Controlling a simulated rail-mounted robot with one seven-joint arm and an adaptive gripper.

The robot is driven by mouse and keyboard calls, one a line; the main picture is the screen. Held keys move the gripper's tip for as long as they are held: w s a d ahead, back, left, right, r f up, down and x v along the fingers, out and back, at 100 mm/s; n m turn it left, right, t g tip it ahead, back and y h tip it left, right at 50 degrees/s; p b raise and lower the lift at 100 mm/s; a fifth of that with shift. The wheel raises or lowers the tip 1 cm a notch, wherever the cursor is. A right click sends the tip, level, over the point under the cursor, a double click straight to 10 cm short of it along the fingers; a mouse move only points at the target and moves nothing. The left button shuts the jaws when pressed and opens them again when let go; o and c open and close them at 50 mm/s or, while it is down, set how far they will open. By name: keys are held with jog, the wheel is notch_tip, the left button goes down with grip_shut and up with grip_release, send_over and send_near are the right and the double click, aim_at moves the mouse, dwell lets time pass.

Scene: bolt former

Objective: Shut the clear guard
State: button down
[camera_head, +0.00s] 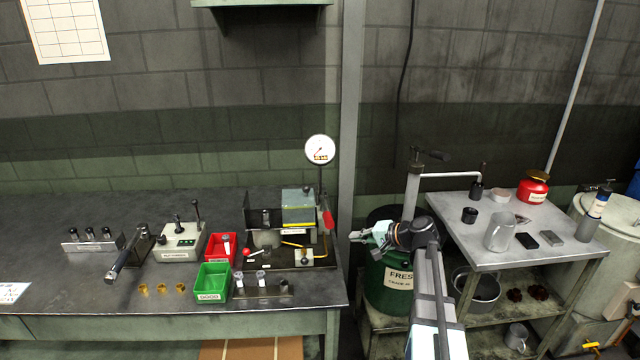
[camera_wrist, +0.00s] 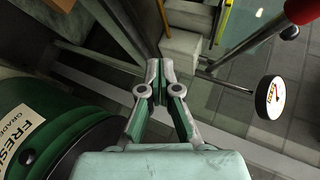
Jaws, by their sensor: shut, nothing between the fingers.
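The clear guard (camera_head: 298,206) is a pale see-through panel with a yellow lower edge on the bolt former (camera_head: 262,258). It stands over the right part of the machine, and the dark left part is uncovered. In the wrist view a yellow-edged pane (camera_wrist: 222,20) shows at the top, probably the same guard. My gripper (camera_head: 356,237) is to the right of the machine and apart from it, above the green drum. In the wrist view its fingers (camera_wrist: 158,70) are together with nothing between them.
A red handle (camera_head: 327,219) and a round gauge (camera_head: 320,150) stand at the machine's right side, between guard and gripper. The green drum (camera_head: 388,280) is below my gripper. Red (camera_head: 220,247) and green (camera_head: 212,283) bins sit left of the machine.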

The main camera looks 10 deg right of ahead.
aim_at(298, 202)
notch_tip(298, 202, up, 17)
jog(key=w+n+t+y+p, duration=0.2)
jog(key=p+x, duration=0.1)
jog(key=x, duration=0.2)
jog(key=s+a+p+x, duration=0.1)
jog(key=x, duration=0.3)
jog(key=p+x, duration=0.1)
jog(key=x, duration=0.3)
jog(key=shift+s+a+f+p, duration=0.15)
jog(key=shift+a+p, duration=0.1)
jog(key=shift+p, duration=0.15)
jog(key=shift+a+f, duration=0.25)
jog(key=shift+a, duration=0.35)
jog(key=shift+f, duration=0.1)
